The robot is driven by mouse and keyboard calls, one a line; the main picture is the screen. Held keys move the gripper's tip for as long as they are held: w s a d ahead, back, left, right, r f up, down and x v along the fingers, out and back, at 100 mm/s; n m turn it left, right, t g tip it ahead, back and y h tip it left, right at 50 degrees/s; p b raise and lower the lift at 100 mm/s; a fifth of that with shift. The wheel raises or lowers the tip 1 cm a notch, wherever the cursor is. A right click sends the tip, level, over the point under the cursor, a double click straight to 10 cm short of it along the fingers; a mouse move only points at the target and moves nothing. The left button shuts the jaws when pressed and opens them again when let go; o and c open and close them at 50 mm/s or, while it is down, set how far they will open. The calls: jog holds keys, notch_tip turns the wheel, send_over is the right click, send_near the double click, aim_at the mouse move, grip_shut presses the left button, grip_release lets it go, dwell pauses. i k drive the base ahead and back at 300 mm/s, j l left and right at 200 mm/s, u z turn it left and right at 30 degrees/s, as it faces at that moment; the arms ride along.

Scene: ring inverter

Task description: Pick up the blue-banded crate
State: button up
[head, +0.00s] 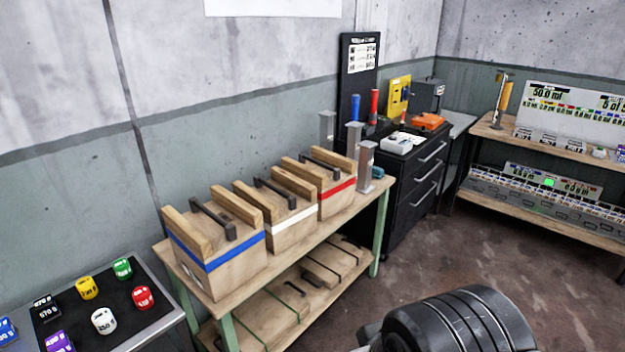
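The blue-banded crate (218,252) is a light wooden box with a blue band around it, raised wooden side rails and a dark bar handle on top. It stands upright at the left end of a wooden bench (375,199) with green legs. A white-banded crate (280,225) stands right next to it, and a red-banded crate (333,195) stands beyond that. Part of my arm shows at the bottom right, well apart from the crates. My gripper's fingers are not in view.
A grey table (152,318) with small coloured weights on a black mat stands at the bottom left. Several flat wooden boxes (290,290) lie on the bench's lower shelf. A black drawer cabinet (418,185) stands behind the bench's right end. The floor (425,265) right of the bench is clear.

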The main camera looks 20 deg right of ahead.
aim_at(220, 242)
jog(key=i+j, duration=0.6)
jog(key=i, duration=0.15)
jog(key=i+j+z, duration=0.1)
jog(key=i+j, duration=0.5)
jog(key=i, duration=0.15)
